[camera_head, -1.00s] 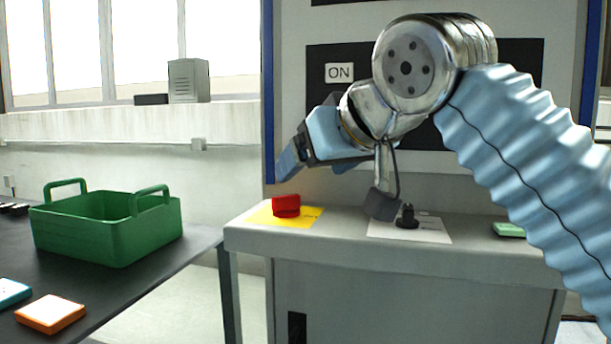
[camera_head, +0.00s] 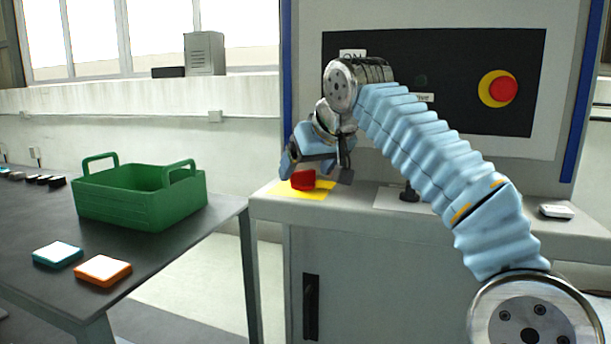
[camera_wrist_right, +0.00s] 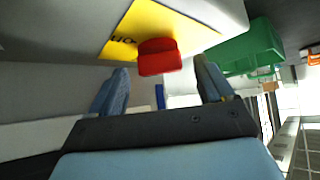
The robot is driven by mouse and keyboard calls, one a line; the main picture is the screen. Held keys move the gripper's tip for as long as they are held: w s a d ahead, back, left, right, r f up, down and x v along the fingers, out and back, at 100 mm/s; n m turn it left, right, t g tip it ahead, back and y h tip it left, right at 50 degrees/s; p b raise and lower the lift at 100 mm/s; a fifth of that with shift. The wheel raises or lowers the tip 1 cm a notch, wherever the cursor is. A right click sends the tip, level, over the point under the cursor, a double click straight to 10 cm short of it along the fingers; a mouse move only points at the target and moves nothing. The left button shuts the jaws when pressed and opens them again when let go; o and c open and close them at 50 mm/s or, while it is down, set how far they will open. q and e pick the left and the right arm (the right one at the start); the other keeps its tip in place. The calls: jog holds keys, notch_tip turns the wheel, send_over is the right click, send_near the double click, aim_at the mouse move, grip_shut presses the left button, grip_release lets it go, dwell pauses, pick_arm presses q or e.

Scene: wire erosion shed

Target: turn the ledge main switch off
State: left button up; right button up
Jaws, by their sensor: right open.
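The ledge main switch is a red knob (camera_head: 303,181) on a yellow plate (camera_head: 318,193) at the left end of the grey ledge. My right gripper (camera_head: 291,166) is open, just above and beside the knob in the head view. In the right wrist view, the red knob (camera_wrist_right: 158,57) shows between the two spread fingertips (camera_wrist_right: 161,72) and a little beyond them. I see no clear contact. Lettering on the plate is only partly readable. My left gripper is not in view.
A black knob (camera_head: 409,194) stands on a white plate to the right, partly behind my arm. A red button (camera_head: 503,89) on yellow sits on the black panel (camera_head: 455,60). A small pale box (camera_head: 556,211) lies at right. A green basket (camera_head: 140,202) stands on the left table.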

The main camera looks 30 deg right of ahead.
jog(key=shift+w+f, duration=0.5)
jog(key=shift+w, duration=0.05)
jog(key=c, duration=1)
jog(key=shift+c, duration=0.2)
